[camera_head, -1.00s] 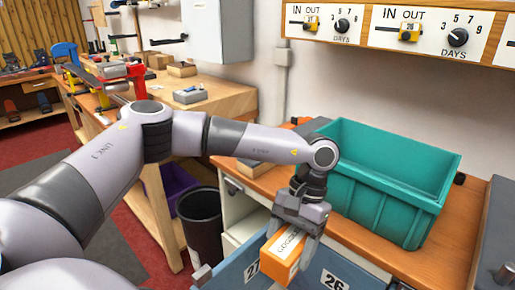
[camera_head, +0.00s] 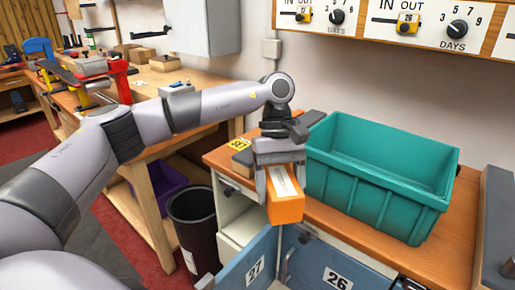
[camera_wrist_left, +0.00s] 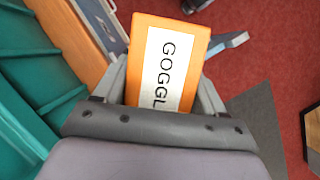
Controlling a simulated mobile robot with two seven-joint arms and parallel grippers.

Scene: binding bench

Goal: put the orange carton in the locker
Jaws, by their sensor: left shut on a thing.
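The orange carton (camera_head: 287,208) has a white label that reads "GOGGL" in the left wrist view (camera_wrist_left: 170,62). My left gripper (camera_head: 281,180) is shut on it, one finger on each side, and holds it in front of the bench edge, left of the teal bin. The locker (camera_head: 238,222) under the bench has a pale interior, partly visible. Its blue door marked 27 (camera_head: 253,268) stands swung open. Beside it is a blue door marked 26 (camera_head: 335,278). My right gripper is in neither view.
A teal bin (camera_head: 375,190) stands on the wooden bench top (camera_head: 440,255), close to the right of the carton. A small box (camera_head: 243,163) lies behind the gripper. A black waste bin (camera_head: 193,230) stands on the floor left of the locker.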

